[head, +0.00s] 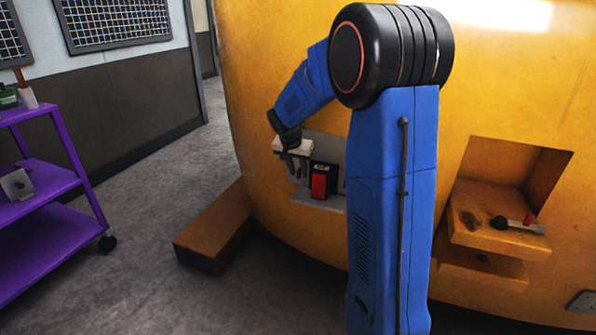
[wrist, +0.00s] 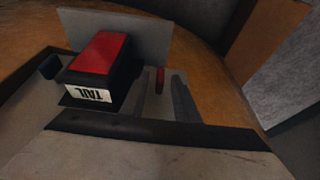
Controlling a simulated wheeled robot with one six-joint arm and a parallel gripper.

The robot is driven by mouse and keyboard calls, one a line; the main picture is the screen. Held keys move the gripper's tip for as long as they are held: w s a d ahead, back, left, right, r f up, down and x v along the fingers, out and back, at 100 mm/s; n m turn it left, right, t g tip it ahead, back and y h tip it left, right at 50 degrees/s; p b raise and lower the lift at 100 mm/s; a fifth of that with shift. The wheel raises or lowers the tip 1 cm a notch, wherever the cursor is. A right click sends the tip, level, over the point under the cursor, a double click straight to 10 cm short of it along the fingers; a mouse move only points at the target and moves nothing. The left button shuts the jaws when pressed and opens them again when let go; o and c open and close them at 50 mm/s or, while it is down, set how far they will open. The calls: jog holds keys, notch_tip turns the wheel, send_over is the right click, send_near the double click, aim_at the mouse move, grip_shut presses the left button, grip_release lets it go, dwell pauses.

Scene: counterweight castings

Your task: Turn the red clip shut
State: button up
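A small upright red piece (wrist: 159,80), which looks like the red clip, shows in the wrist view just beyond my fingertips, towards the left one. I cannot tell whether they touch, or how far it is turned. My gripper (wrist: 166,88) is open, its two dark fingers apart with nothing clearly held between them. In the head view my gripper (head: 297,172) points down at the left side of a recess in the yellow casting (head: 270,60). The clip cannot be made out there.
A black box with a red top (head: 320,182) stands right beside my gripper; its label reads "TAIL" in the wrist view (wrist: 90,94). A second recess at right holds a black-knobbed lever (head: 515,225). A brown block (head: 213,230) and purple cart (head: 50,185) stand left; floor between is clear.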

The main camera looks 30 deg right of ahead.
grip_shut()
jog(key=shift+w+a, duration=0.1)
jog(key=shift+w+a+f+n+g+h, duration=0.1)
jog(key=shift+w+n+g+h, duration=0.05)
jog(key=shift+g+h, duration=0.4)
jog(key=shift+w+a+n+g+h, duration=0.15)
jog(key=shift+g+h, duration=0.2)
jog(key=shift+g, duration=0.3)
jog(key=n+g+h, duration=0.1)
jog(key=g+h, duration=0.2)
jog(key=f+n+g+h, duration=0.1)
jog(key=g+h, duration=0.2)
jog(key=w+f+n+g+h, duration=0.1)
jog(key=g+h, duration=0.2)
jog(key=h, duration=0.1)
jog(key=shift+a+n, duration=0.35)
jog(key=shift+n, duration=0.05)
